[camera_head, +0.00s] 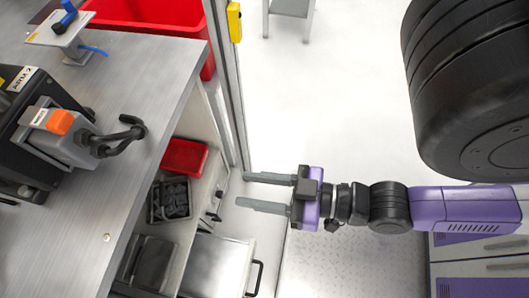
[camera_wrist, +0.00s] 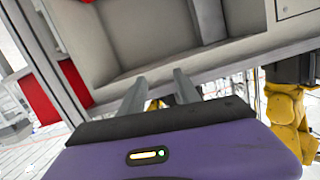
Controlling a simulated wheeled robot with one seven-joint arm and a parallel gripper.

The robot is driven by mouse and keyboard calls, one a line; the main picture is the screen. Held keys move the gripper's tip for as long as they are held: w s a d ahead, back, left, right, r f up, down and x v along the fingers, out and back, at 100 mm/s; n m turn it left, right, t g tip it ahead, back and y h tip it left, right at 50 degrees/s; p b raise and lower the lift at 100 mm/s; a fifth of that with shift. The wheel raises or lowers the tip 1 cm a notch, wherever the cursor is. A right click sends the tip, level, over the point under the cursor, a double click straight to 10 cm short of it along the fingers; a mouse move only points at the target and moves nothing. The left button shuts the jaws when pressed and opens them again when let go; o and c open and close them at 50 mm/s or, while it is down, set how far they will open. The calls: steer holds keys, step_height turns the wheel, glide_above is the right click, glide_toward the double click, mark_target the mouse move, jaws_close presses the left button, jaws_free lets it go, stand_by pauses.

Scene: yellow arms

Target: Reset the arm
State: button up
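My gripper (camera_head: 268,193) is purple with two long grey fingers. In the head view it points left toward the side of the workbench (camera_head: 147,165), over the floor. The fingers are apart with a clear gap, and nothing is between them. In the wrist view the gripper (camera_wrist: 157,84) shows its two fingers apart and empty, in front of a grey shelf compartment (camera_wrist: 165,50). My arm stretches out to the right in the head view.
The bench carries a black device with a grey and orange connector (camera_head: 62,125). Its shelves hold a red bin (camera_head: 184,157) and a dark crate (camera_head: 171,200). A yellow arm (camera_wrist: 288,108) stands at right in the wrist view. Open floor (camera_head: 325,90) lies beyond my gripper.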

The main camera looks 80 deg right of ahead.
steer(key=shift+s+d+r+n+g, duration=0.2)
steer(key=shift+s+n+g, duration=0.15)
steer(key=shift+s, duration=0.15)
steer(key=shift+s+d+r+n+g, duration=0.1)
steer(key=shift+s+r+n+g, duration=0.2)
steer(key=shift+s, duration=0.2)
steer(key=shift+f, duration=0.1)
